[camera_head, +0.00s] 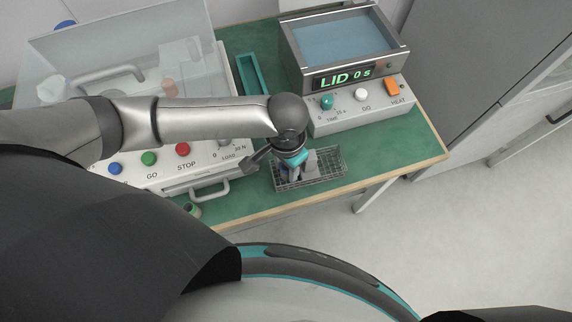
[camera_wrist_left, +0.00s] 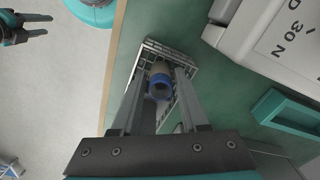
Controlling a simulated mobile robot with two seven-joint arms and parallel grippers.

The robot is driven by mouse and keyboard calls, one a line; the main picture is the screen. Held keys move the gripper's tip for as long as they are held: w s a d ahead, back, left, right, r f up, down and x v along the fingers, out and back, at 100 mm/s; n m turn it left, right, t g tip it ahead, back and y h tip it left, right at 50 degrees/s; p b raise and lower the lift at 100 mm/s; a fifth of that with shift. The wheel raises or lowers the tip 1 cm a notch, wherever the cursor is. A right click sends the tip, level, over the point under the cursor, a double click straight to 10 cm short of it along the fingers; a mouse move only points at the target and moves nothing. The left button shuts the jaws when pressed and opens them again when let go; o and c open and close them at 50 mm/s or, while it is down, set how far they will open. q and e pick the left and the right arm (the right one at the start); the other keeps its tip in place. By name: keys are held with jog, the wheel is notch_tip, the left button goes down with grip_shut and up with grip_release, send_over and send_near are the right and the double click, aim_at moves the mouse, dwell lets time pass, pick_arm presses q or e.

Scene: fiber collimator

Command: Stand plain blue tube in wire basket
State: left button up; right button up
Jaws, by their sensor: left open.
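The wire basket (camera_head: 337,168) sits near the front edge of the green bench; it also shows in the left wrist view (camera_wrist_left: 150,46). A tube with a blue, open ring-shaped top (camera_wrist_left: 160,81) is seen nearly end-on inside the basket's outline, between my left fingers. It looks upright; its lower end is hidden. My left gripper (camera_head: 297,174) points down over the basket and is open, its fingers (camera_wrist_left: 158,98) on either side of the tube. In the head view the wrist and fingers largely hide the tube. My right gripper (camera_wrist_left: 30,26) shows small at the wrist view's upper left, its jaw state unclear.
A white panel with buttons (camera_head: 183,149) and a drawer handle stands left of the basket. A heater box (camera_head: 355,107) with a lit display stands behind it. A teal tray (camera_head: 253,82) lies between them. Bare bench (camera_head: 405,150) is free to the right.

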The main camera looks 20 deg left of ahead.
pick_arm(q)
notch_tip(320, 180, up, 12)
jog(key=p, duration=0.3)
jog(key=shift+p, duration=0.3)
